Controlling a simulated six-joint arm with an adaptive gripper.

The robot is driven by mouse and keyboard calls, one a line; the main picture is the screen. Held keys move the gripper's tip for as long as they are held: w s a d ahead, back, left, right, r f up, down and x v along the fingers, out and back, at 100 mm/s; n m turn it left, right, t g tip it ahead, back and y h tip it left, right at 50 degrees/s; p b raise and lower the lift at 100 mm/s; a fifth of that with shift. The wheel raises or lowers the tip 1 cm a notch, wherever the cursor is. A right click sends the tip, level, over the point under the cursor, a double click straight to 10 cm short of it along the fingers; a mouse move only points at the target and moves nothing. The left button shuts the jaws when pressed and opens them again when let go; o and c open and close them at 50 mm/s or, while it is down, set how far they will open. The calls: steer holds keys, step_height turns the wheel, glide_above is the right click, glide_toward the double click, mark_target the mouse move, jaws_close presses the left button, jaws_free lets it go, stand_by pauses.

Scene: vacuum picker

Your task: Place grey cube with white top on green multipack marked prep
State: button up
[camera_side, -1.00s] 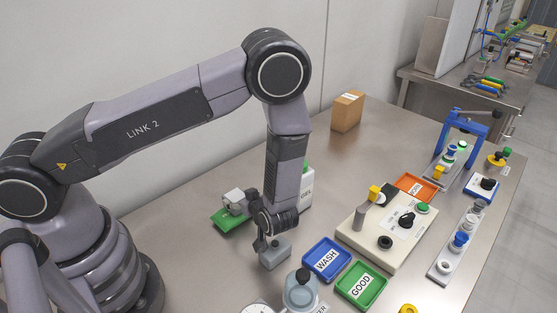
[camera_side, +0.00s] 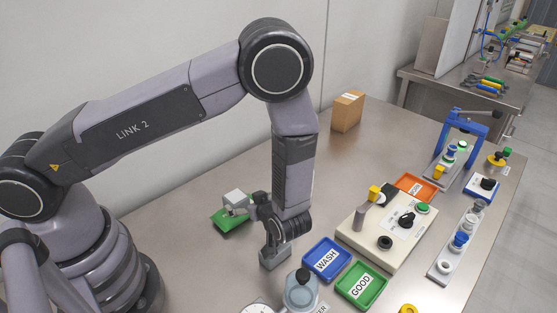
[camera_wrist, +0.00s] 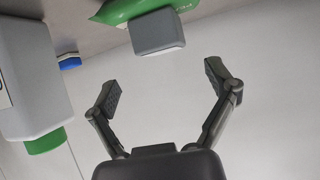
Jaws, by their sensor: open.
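The grey cube with white top (camera_side: 236,196) sits on the green multipack (camera_side: 230,222), left of my wrist in the side view. In the wrist view the picture is upside down. There the cube (camera_wrist: 157,35) rests against the green multipack (camera_wrist: 125,9), whose lettering is only partly visible. My gripper (camera_wrist: 166,86) is open and empty, its two fingers spread wide with the cube beyond their tips and apart from them. In the side view my gripper (camera_side: 250,210) is small, to the right of the cube, and its fingers are hard to make out.
A white bottle with a green cap (camera_wrist: 30,85) stands beside my gripper. A blue WASH tray (camera_side: 327,260), green GOOD tray (camera_side: 362,285) and control box (camera_side: 370,240) stand to the right. The table's back left is clear.

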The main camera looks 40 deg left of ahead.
steer(key=v, duration=0.8)
steer(key=w+d+r+m+t+h, duration=0.2)
steer(key=w+r+t+h, duration=0.2)
steer(key=w+r+h, duration=0.35)
steer(key=w+d+r+m+t+h, duration=0.1)
steer(key=w+r+m+h, duration=0.15)
steer(key=r, duration=0.55)
steer(key=w+r+m+t+h, duration=0.15)
steer(key=r+h, duration=0.25)
steer(key=r, duration=0.4)
steer(key=s+a+r+m+g+h, duration=0.1)
steer(key=s+a+r+m, duration=0.1)
steer(key=s+r+m, duration=0.3)
steer(key=s+a+r+m+h, duration=0.1)
steer(key=s+a+r+m, duration=0.15)
steer(key=s, duration=0.55)
steer(key=s+a+m+g+y, duration=0.1)
steer(key=s+a+y, duration=0.1)
steer(key=s+a, duration=0.2)
steer(key=s+a+f+m+g+y, duration=0.1)
steer(key=s+a, duration=0.4)
steer(key=s, duration=0.6)
steer(key=shift+a+f+y, duration=0.25)
steer(key=shift+a+y, duration=0.05)
steer(key=shift+y, duration=0.2)
